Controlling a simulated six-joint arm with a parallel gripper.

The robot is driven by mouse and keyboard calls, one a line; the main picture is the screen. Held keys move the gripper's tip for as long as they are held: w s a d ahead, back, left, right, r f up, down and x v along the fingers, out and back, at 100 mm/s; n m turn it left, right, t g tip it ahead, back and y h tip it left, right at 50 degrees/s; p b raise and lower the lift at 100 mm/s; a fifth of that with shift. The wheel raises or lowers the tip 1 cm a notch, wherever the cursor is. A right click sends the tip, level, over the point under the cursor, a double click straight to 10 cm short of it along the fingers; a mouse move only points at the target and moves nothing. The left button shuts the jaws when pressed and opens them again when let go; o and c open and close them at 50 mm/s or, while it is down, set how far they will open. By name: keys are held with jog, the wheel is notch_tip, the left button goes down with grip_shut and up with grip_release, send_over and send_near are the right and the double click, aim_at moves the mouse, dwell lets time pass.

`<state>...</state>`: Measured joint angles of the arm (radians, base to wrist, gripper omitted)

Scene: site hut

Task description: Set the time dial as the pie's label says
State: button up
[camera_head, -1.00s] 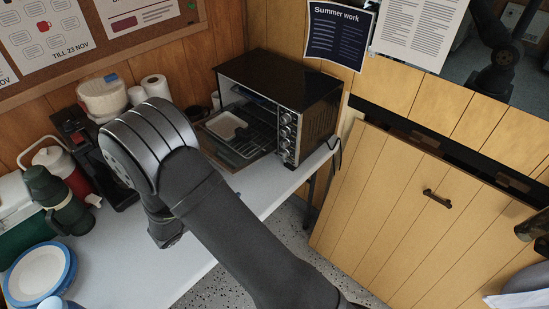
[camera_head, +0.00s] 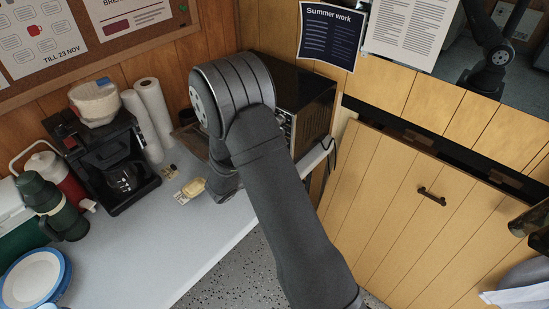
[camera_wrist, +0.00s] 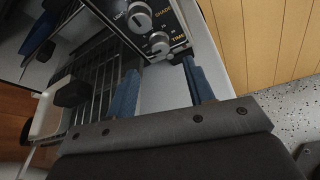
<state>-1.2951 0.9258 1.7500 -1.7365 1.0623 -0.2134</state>
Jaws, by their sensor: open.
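The black toaster oven (camera_head: 312,92) stands at the back right of the counter, its front mostly hidden by my arm. In the wrist view the time dial (camera_wrist: 160,43), a grey knob marked TIME, is on the panel below the shade dial (camera_wrist: 139,17). My gripper (camera_wrist: 160,66) is open and empty; its blue fingers point toward the panel, with the time dial just beyond the gap. Contact is not visible. A white tray (camera_wrist: 45,121) shows beside the oven rack (camera_wrist: 96,75). A small yellowish item (camera_head: 190,190) lies on the counter; I cannot read any label.
A coffee maker (camera_head: 112,160), paper rolls (camera_head: 153,108), a green flask (camera_head: 52,205) and blue-rimmed plates (camera_head: 35,280) stand left of my arm. The counter's (camera_head: 140,250) front middle is clear. Wooden panelling (camera_head: 400,210) is at the right.

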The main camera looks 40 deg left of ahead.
jog(key=x, duration=0.7)
jog(key=c, duration=1)
